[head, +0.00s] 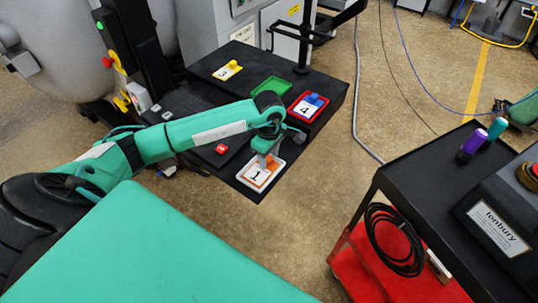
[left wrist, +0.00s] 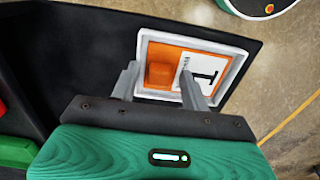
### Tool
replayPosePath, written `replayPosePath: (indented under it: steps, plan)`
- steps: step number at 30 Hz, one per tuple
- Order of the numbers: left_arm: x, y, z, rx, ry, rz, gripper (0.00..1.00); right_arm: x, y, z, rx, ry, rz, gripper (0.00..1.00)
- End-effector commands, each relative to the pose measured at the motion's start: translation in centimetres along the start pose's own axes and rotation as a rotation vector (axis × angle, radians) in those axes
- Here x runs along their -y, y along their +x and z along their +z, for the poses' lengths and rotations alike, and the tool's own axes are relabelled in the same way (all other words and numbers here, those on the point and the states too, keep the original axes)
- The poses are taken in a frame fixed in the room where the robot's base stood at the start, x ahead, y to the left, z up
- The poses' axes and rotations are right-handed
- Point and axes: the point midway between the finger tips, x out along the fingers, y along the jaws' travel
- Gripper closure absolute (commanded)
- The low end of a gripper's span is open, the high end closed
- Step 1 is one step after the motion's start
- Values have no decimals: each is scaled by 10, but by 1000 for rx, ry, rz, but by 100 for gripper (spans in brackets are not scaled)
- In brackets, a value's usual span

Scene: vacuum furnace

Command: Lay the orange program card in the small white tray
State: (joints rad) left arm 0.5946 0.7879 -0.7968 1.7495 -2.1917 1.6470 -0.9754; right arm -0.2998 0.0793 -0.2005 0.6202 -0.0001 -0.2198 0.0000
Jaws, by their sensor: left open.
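The orange program card (head: 256,178), marked 1 and with a raised orange grip, lies in the small white tray (head: 240,181) at the near corner of the black table. In the left wrist view the card (left wrist: 165,54) looks flat within the white tray's rim (left wrist: 200,41). My left gripper (head: 267,159) is right over the card. In the left wrist view its two fingers (left wrist: 160,70) stand apart on either side of the orange grip (left wrist: 159,76); I cannot tell whether they touch it. My right gripper is not in view.
On the black table (head: 330,92) are a yellow card marked 3 (head: 227,71), an empty-looking green tray (head: 270,86), a red tray (head: 293,112) with a blue card marked 4, and a red button (head: 221,149). A dark cart (head: 425,180) stands at right. Floor lies between.

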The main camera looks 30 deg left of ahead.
Motion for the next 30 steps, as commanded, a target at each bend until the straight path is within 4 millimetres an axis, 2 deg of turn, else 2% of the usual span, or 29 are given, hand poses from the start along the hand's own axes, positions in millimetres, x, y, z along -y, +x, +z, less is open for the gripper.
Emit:
replayPosePath:
  steps: [2, 5, 18, 24, 30]
  plan:
    - [0, -4, 0, 0, 0, 0, 54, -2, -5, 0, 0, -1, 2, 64]
    - [-2, -14, 0, 0, 0, 6, 54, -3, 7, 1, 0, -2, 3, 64]
    - [-1, -98, 0, -1, 0, 4, 54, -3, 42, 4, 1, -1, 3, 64]
    - [0, -118, 0, -1, 0, 1, 54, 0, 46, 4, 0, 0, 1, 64]
    - [0, -123, 0, 0, 0, 0, 54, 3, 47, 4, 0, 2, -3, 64]
